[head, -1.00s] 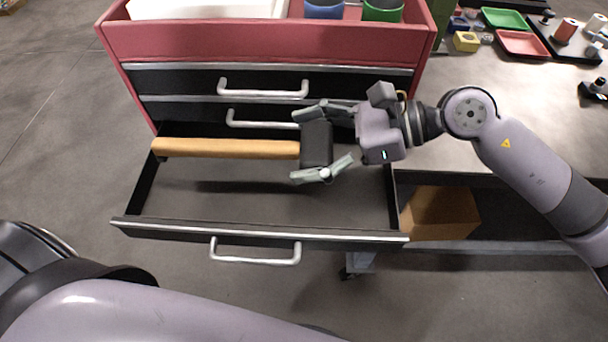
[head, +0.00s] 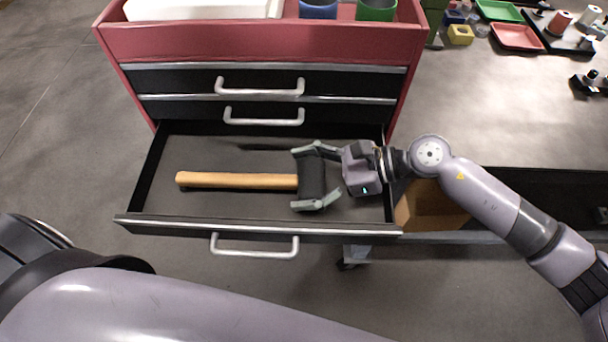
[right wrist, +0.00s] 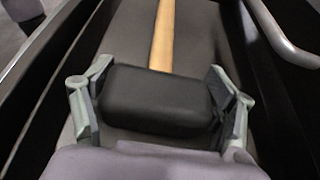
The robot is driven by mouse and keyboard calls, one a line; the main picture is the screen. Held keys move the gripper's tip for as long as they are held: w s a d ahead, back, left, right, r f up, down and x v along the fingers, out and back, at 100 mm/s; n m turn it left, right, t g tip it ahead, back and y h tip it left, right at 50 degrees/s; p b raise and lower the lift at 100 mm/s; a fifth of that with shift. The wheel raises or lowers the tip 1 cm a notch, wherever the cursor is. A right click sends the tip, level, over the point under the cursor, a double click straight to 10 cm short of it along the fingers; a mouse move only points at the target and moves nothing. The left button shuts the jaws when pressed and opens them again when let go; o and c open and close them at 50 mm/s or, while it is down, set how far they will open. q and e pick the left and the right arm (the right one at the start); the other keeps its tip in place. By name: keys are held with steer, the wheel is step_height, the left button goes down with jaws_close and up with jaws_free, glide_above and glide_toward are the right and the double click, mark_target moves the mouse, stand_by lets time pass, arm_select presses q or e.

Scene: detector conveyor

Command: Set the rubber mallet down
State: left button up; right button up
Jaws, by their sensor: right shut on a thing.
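The rubber mallet has a black head (head: 312,177) and a light wooden handle (head: 235,181). It is inside the open drawer (head: 250,226) of the red cabinet, its handle pointing left. My right gripper (head: 318,178) is shut on the mallet's head, one finger on each end. In the right wrist view the black head (right wrist: 157,112) sits between the fingers, with the handle (right wrist: 162,38) running away. The mallet is low, at or close to the drawer floor; I cannot tell whether it touches. My left gripper is not in view.
The drawer floor (head: 250,205) is otherwise bare. Closed drawers with silver handles (head: 260,88) are above it. A workbench (head: 500,110) with trays and small parts is at the right. A cardboard box (head: 432,208) stands under it, beside the drawer.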

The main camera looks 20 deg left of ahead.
steer(key=shift+f, duration=0.1)
steer(key=o, duration=1.1)
steer(key=shift+f, duration=0.1)
steer(key=o, duration=0.5)
steer(key=shift+r, duration=0.35)
steer(key=b+v, duration=0.3)
steer(key=v, duration=0.8)
steer(key=shift+f, duration=0.25)
steer(key=shift+w+d+r+b, duration=0.1)
steer(key=shift+d+r+b, duration=0.25)
steer(key=shift+d, duration=0.1)
